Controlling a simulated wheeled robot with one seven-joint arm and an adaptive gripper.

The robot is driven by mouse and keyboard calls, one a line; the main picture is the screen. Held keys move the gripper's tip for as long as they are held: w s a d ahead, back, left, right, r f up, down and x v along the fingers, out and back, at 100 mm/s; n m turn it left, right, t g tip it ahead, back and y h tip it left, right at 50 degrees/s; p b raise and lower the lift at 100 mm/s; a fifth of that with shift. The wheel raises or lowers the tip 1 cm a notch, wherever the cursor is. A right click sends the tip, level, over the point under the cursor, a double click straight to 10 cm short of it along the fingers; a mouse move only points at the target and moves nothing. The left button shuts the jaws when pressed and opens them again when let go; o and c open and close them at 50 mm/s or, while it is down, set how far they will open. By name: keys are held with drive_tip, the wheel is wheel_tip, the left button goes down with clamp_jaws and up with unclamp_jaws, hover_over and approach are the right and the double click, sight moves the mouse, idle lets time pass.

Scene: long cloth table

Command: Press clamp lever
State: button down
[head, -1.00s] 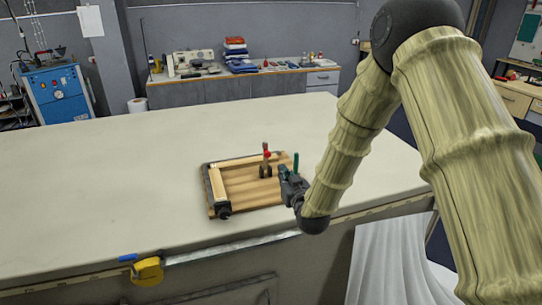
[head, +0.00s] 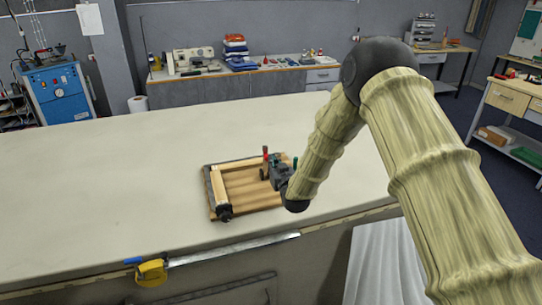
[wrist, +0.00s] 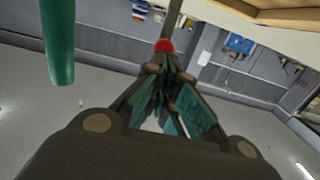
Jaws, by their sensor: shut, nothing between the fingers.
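The clamp lever (head: 265,154) has a red tip and stands roughly upright at the right part of a wooden board (head: 245,193) on the table. In the wrist view the lever's red tip (wrist: 164,46) shows just beyond my fingertips. My gripper (head: 277,170) is shut and empty, low over the board's right side, close beside the lever; I cannot tell whether they touch. It hides the clamp's base. The closed fingers with teal pads show in the wrist view (wrist: 168,66). A green upright rod (head: 295,162) stands just right of the gripper and shows large in the wrist view (wrist: 58,42).
A yellow tape measure (head: 151,272) and a metal strip (head: 235,248) lie along the table's front edge. The cloth table (head: 100,180) is clear left of the board.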

drive_tip(key=shift+p+x, duration=0.55)
drive_tip(key=shift+x, duration=1)
drive_tip(key=shift+w+d, duration=0.1)
